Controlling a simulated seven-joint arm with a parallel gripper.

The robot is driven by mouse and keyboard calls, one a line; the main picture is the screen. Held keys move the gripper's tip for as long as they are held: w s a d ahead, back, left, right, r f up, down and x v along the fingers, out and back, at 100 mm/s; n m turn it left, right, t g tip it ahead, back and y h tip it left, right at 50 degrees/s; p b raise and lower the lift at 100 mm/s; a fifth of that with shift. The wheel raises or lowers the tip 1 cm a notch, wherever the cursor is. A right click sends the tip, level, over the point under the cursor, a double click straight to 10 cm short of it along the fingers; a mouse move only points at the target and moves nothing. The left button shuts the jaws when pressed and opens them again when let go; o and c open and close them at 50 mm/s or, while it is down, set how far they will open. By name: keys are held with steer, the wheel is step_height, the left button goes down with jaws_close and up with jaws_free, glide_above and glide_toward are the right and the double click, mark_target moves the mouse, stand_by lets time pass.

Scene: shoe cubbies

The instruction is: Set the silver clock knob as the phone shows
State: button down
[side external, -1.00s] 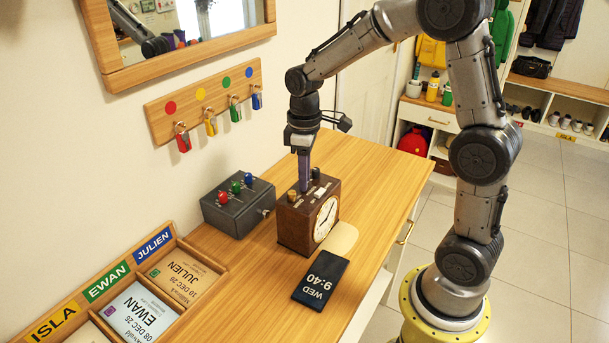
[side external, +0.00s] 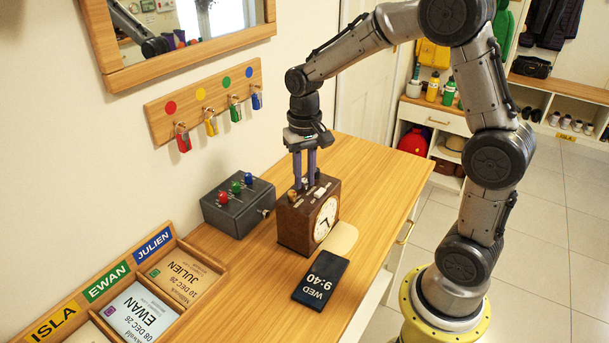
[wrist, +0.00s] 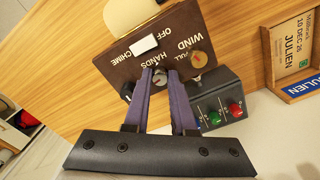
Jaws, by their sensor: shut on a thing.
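The brown wooden clock (side external: 296,228) stands on the bench, its white dial (side external: 326,219) facing right; the hands are too small to read surely. The phone (side external: 320,279) lies flat in front of it and reads WED 9:40. My gripper (side external: 304,186) points down at the clock's top. In the wrist view, my gripper (wrist: 161,72) is shut on the silver knob (wrist: 160,80) by the HANDS label, with a finger on either side partly hiding it. A brass knob (wrist: 198,58) marked WIND sits beside it, and a white switch (wrist: 144,44) is on the same top.
A grey box (side external: 238,207) with red, green and blue knobs stands left of the clock. A wooden tray (side external: 218,265) with name cards is at the front left. Keys hang on a wall rack (side external: 205,97). A pale rounded pad (side external: 342,238) lies beside the clock. The bench behind is clear.

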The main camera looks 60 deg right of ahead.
mark_target(304, 180)
steer(key=m, duration=0.4)
steer(key=shift+m, duration=1.9)
steer(key=c, duration=0.7)
jaws_free()
steer(key=shift+c, duration=0.2)
step_height(304, 180, up, 14)
